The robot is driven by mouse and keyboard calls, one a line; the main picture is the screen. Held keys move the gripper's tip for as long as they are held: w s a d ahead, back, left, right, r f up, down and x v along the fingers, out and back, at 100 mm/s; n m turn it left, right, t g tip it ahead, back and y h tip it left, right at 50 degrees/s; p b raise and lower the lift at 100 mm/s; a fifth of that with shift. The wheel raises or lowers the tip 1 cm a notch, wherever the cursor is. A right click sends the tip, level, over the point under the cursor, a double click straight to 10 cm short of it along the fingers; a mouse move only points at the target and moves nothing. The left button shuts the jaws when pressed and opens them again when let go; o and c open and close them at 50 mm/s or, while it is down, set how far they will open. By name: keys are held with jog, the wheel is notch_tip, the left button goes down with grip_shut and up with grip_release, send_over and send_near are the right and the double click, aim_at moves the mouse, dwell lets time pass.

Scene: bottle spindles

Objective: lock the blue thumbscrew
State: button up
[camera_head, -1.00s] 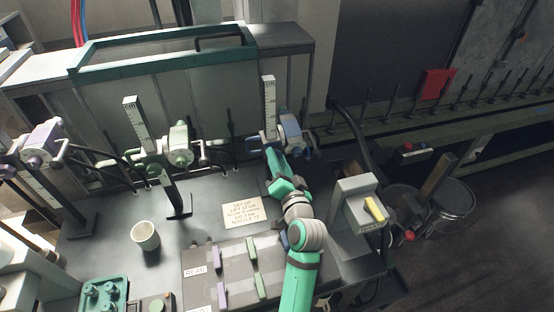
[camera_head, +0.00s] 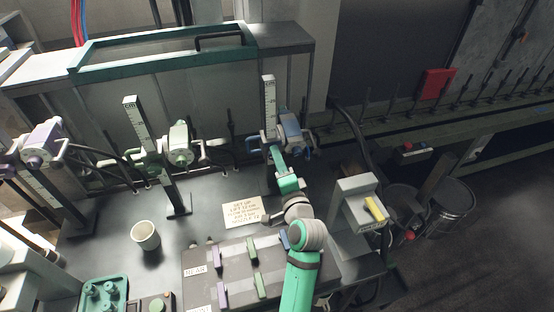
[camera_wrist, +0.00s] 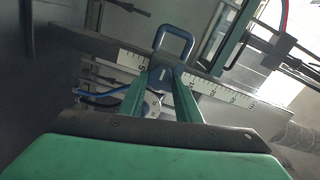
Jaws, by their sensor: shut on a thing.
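The blue spindle head (camera_head: 291,131) sits on the right-hand upright scale post (camera_head: 268,95). My green gripper (camera_head: 272,146) reaches up to the near side of this head. In the wrist view, my gripper's two fingers (camera_wrist: 162,82) are closed on a small grey-blue piece, which looks like the blue thumbscrew (camera_wrist: 161,75), in front of the scale. The fingers hide much of it. A blue loop handle (camera_wrist: 176,33) stands just beyond the fingertips.
A green spindle head (camera_head: 180,145) and a purple one (camera_head: 38,150) stand to the left. A white cup (camera_head: 145,235), a note card (camera_head: 242,212) and a panel with purple and green levers (camera_head: 205,272) lie on the bench. A grey box with a yellow handle (camera_head: 375,208) stands right of my arm.

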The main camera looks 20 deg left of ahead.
dwell(0.3)
jog(key=o, duration=1.1)
jog(key=shift+c, duration=0.2)
jog(key=v, duration=1)
jog(key=shift+s+d, duration=0.25)
jog(key=shift+s, duration=0.1)
